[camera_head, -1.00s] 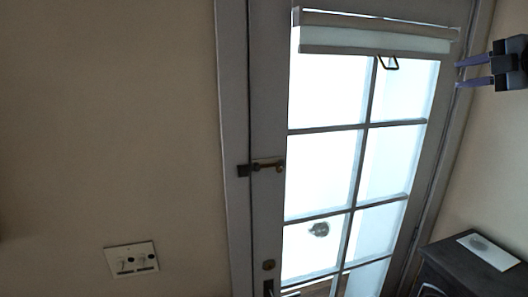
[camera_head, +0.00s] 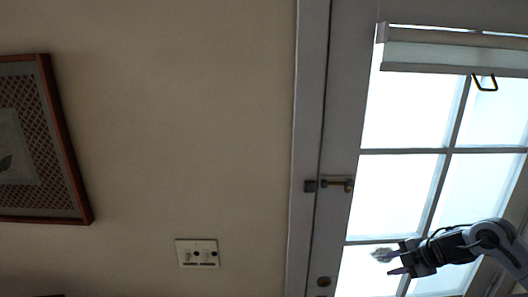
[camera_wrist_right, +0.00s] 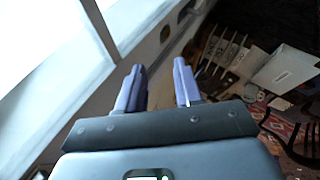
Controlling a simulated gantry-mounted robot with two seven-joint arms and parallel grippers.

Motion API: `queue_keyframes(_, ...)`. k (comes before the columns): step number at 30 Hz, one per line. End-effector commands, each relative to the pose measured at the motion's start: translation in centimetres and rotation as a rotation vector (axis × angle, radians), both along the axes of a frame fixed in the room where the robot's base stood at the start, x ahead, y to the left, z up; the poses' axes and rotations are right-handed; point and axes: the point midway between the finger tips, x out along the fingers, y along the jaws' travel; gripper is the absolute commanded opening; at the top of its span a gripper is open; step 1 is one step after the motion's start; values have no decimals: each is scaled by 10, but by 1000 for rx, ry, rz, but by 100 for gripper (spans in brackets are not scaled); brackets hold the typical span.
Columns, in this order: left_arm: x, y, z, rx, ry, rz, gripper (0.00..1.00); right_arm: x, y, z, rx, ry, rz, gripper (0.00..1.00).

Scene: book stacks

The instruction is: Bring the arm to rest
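My right gripper (camera_head: 390,262) is at the lower right of the head view, in front of the glass door. Its two fingers point left and stand apart with nothing between them. In the right wrist view the gripper (camera_wrist_right: 160,88) shows two bluish fingers spread apart, with no object held. My right arm reaches in from the right edge of the head view. My left gripper is not in view.
A glass-paned door (camera_head: 338,120) with a rolled blind (camera_head: 455,55) and a latch (camera_head: 335,184) fills the right. A switch plate (camera_head: 197,253) and a framed picture (camera_head: 72,170) are on the wall. The wrist view shows a patterned rug (camera_wrist_right: 285,128) and books (camera_wrist_right: 222,55).

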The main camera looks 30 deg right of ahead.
Motion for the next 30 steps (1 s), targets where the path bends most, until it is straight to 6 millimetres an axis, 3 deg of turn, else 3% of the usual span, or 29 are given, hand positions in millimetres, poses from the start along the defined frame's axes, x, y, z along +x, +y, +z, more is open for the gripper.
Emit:
queue_keyframes(1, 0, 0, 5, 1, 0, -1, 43, -3, 24, -36, 34, 28, 18, 35)
queue_keyframes(3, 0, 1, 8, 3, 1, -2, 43, -7, 55, -78, 73, 50, 32, 35)
queue_keyframes(5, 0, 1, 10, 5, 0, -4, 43, -15, 84, -113, 106, 70, 38, 35)
queue_keyframes(9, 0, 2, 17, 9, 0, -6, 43, -42, 160, -184, 192, 99, 28, 35)
queue_keyframes(12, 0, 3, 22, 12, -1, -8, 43, -68, 220, -221, 262, 112, -11, 35)
queue_keyframes(15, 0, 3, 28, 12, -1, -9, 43, -99, 284, -244, 339, 121, -90, 35)
queue_keyframes(18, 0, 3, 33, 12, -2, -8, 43, -126, 338, -247, 412, 131, -211, 35)
queue_keyframes(22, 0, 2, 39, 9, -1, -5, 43, -156, 385, -228, 497, 158, -425, 35)
queue_keyframes(26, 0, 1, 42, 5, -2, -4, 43, -177, 403, -194, 564, 206, -680, 35)
queue_keyframes(30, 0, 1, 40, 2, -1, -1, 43, -189, 395, -162, 580, 258, -885, 35)
